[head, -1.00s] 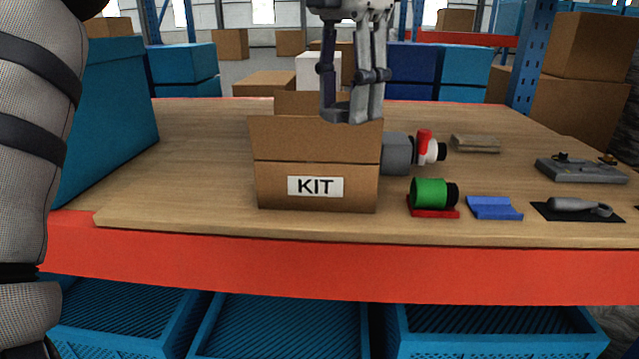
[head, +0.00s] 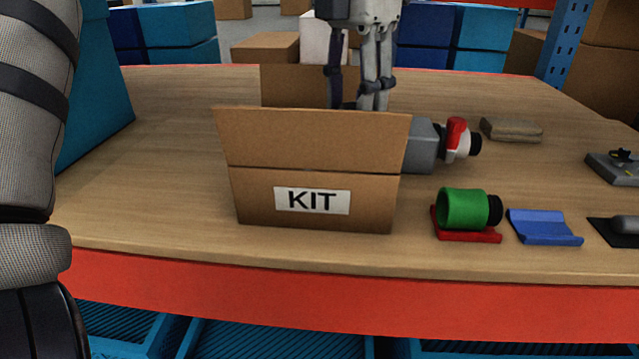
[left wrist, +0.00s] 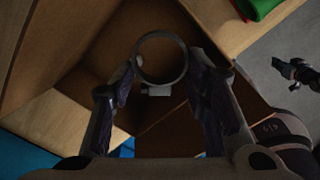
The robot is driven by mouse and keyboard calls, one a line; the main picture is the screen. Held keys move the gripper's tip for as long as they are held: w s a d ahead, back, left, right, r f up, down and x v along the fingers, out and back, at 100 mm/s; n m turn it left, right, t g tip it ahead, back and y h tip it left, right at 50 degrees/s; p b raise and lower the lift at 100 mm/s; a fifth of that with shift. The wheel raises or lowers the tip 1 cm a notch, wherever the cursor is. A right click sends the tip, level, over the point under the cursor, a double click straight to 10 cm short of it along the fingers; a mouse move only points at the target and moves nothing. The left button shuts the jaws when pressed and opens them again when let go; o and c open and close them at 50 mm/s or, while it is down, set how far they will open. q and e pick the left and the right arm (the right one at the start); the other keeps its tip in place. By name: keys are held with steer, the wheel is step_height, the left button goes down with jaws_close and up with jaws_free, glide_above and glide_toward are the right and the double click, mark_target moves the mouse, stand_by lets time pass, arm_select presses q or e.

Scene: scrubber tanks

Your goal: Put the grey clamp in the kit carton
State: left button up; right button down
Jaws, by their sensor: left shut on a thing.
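The kit carton (head: 312,150) stands open on the bench with a KIT label on its front. My left gripper (head: 358,102) points down over it, its fingertips partly hidden behind the front flap. In the left wrist view, the gripper (left wrist: 162,75) is shut on the grey clamp (left wrist: 158,90), a ring with a small tab, held over the carton's inside (left wrist: 105,55). The clamp is hidden in the head view. My right gripper is not in the head view; a small dark shape at the left wrist view's right edge may be it, but its jaws are unclear.
A blue bin (head: 95,110) stands left. Bench left of the carton is clear.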

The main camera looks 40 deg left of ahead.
arm_select(q)
step_height(320, 180, down, 11)
steer(key=shift+f, duration=0.2)
steer(key=shift+f, duration=0.1)
steer(key=o, duration=1)
step_height(320, 180, up, 12)
steer(key=shift+r, duration=0.15)
